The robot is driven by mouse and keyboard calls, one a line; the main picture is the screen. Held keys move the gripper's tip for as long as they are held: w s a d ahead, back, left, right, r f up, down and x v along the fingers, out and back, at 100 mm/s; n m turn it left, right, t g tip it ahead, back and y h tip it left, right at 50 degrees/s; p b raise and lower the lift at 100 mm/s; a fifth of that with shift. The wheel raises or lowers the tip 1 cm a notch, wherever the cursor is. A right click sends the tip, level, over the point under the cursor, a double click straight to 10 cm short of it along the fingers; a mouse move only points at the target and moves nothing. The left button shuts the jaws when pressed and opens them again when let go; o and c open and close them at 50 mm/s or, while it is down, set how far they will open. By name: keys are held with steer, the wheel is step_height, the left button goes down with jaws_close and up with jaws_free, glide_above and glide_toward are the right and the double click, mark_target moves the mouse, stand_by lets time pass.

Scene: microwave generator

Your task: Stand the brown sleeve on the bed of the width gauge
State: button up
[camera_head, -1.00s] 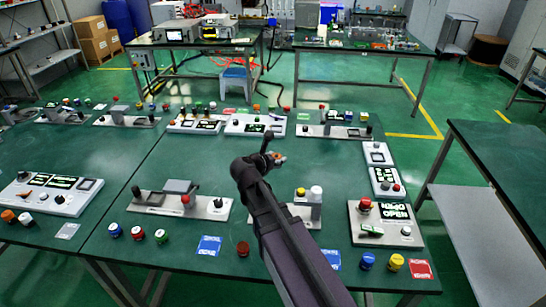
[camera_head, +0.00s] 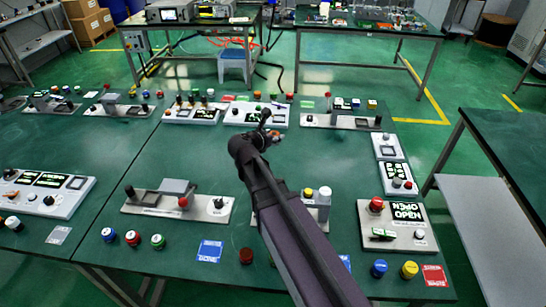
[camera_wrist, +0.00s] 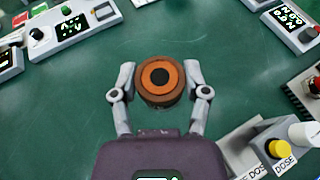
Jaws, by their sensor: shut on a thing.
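The brown sleeve (camera_wrist: 160,81) is a short round piece with an orange top ring and a dark centre. In the wrist view it sits between the two fingers of my gripper (camera_wrist: 161,77), which is shut on it. Several grey fixtures with knobs stand on the table, one with a raised block (camera_head: 176,190) at front left. I cannot tell which is the width gauge.
A grey fixture with a yellow knob (camera_wrist: 277,149) and a white one stands at lower right in the wrist view. Control panels line the back (camera_head: 255,114) and right (camera_head: 398,178). Several coloured caps lie along the front edge. The middle of the table is clear.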

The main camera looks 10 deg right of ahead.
stand_by(0.3)
steer(key=w+a+f+m+g+h+b, duration=0.2)
steer(key=w+f+m+g+b, duration=0.1)
steer(key=w+f+b, duration=0.5)
steer(key=shift+w+a+f+m+h+b, duration=0.15)
steer(key=shift+a+f+m+h+b, duration=0.2)
steer(key=shift+f+b, duration=0.35)
steer(key=shift+f, duration=0.1)
step_height(320, 180, down, 6)
steer(key=b, duration=0.6)
stand_by(0.4)
steer(key=shift+f+b, duration=1.9)
steer(key=shift+b, duration=0.1)
steer(key=shift+f, duration=0.15)
